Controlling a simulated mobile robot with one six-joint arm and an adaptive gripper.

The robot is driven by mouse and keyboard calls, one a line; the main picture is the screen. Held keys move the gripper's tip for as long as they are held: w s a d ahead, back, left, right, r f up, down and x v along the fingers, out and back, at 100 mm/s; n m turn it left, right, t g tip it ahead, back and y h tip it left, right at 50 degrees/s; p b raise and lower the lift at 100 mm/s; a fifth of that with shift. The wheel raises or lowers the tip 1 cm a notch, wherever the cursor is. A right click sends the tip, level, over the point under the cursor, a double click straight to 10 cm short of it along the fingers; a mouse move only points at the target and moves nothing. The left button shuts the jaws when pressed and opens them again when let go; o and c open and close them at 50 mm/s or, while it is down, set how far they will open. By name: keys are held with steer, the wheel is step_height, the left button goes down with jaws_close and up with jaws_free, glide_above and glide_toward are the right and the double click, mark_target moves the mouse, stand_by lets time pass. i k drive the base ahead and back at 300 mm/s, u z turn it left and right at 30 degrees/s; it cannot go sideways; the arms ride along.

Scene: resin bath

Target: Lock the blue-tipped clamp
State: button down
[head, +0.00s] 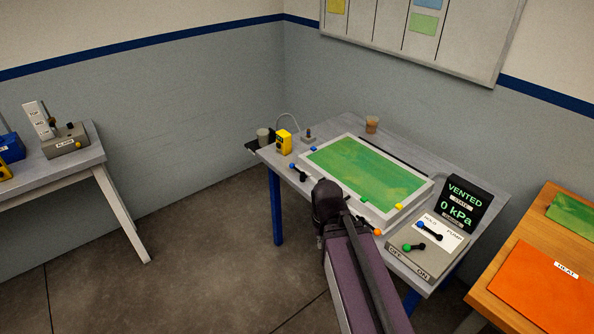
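The blue-tipped clamp (301,174) is at the left front side of the white frame (325,175) on the grey table. Its dark handle lies low, with the blue tip at its far left end. I cannot tell from this view whether it is locked. An orange-tipped handle (377,232) shows at the frame's near right side, partly behind my arm. A green sheet (365,168) lies inside the frame. My arm rises from the bottom middle and covers part of the frame's front edge. My gripper's fingers do not show.
A pump box (432,246) with blue- and green-tipped levers stands at the table's right, below a display (465,204) reading VENTED, 0 kPa. An orange mat (540,290) lies on the wooden table.

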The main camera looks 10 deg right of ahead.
mark_target(291, 165)
steer(key=k, duration=1.2)
steer(key=u, duration=0.25)
steer(key=i, duration=2)
steer(key=z, duration=0.45)
